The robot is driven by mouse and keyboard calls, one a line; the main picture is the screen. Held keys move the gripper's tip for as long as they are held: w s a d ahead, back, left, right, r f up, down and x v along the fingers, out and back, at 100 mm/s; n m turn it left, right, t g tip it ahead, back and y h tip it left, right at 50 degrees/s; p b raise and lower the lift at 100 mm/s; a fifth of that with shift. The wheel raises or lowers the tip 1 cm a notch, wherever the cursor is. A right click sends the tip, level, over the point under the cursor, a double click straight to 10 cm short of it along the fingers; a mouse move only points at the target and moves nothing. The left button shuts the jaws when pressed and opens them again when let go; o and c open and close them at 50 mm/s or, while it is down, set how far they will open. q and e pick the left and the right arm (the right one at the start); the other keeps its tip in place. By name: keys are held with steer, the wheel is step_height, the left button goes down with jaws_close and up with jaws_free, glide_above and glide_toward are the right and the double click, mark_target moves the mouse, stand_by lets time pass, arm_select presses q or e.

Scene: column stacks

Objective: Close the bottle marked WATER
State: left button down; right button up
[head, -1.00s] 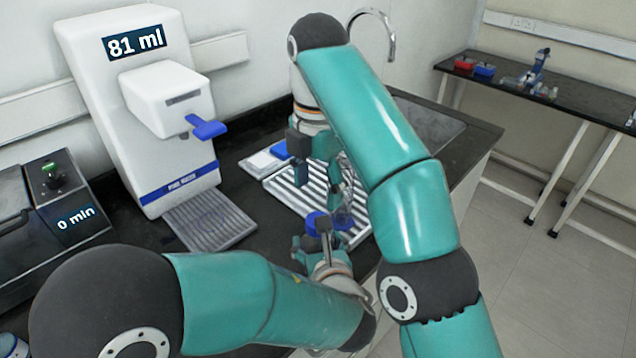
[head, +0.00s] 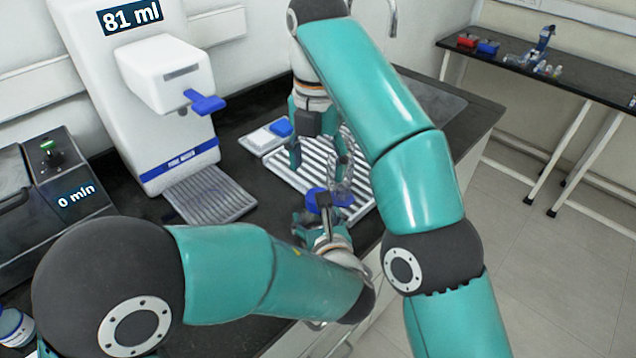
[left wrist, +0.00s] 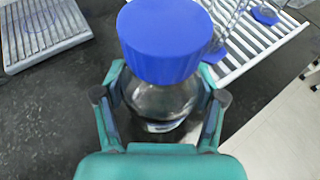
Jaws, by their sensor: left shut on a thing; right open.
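My left gripper (head: 322,222) is shut around the body of a clear glass bottle with a blue cap (head: 318,197). In the left wrist view, the bottle (left wrist: 160,102) is between the fingers and the wide blue cap (left wrist: 165,38) sits over its neck. I cannot tell how tightly the cap is on, and no WATER marking is legible. My right gripper (head: 316,158) is open and empty, pointing down above and behind the capped bottle, apart from it.
Clear glassware with blue parts (head: 340,180) stands on the ribbed white rack (head: 285,178) just behind the held bottle. A white dispenser (head: 150,110) reading 81 ml and its drip tray (head: 208,195) are left. A dark device (head: 50,200) reads 0 min.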

mark_target(318, 221)
steer(key=shift+f, duration=3.7)
